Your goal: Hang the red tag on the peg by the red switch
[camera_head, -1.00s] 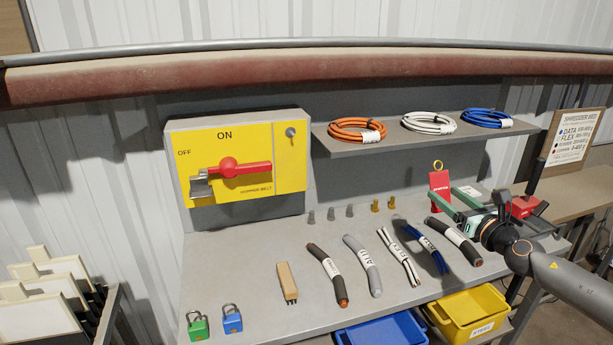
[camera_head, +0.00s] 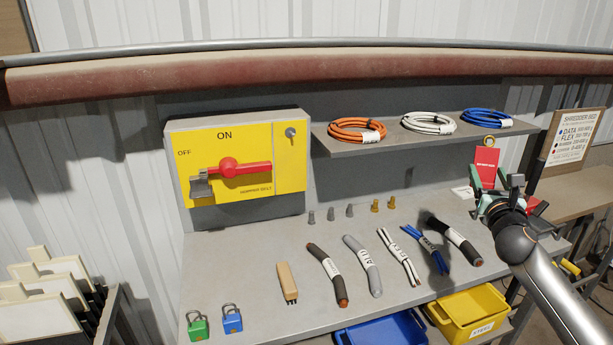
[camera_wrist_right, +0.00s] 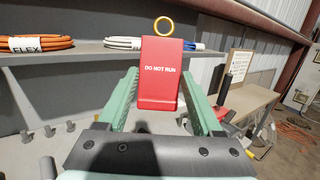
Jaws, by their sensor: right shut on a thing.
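The red tag (camera_head: 486,165), with a yellow ring (camera_head: 489,140) at its top, is held upright in my right gripper (camera_head: 488,184). In the right wrist view the tag (camera_wrist_right: 160,72) reads "DO NOT RUN" and sits between the two green fingers (camera_wrist_right: 160,100), ring up. The red switch (camera_head: 240,168) is a handle on a yellow panel (camera_head: 220,150) at the left. A grey round peg (camera_head: 291,132) sticks out at the panel's upper right, with nothing hanging on it. The tag is far to the right of the peg. My left gripper is not in view.
A wall shelf (camera_head: 345,150) with orange, white and blue cable coils lies between the tag and the panel. Several cable pieces, small grey and brass studs, a brush (camera_head: 287,282) and green and blue padlocks (camera_head: 232,319) are on the bench (camera_head: 250,265). Bins stand below.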

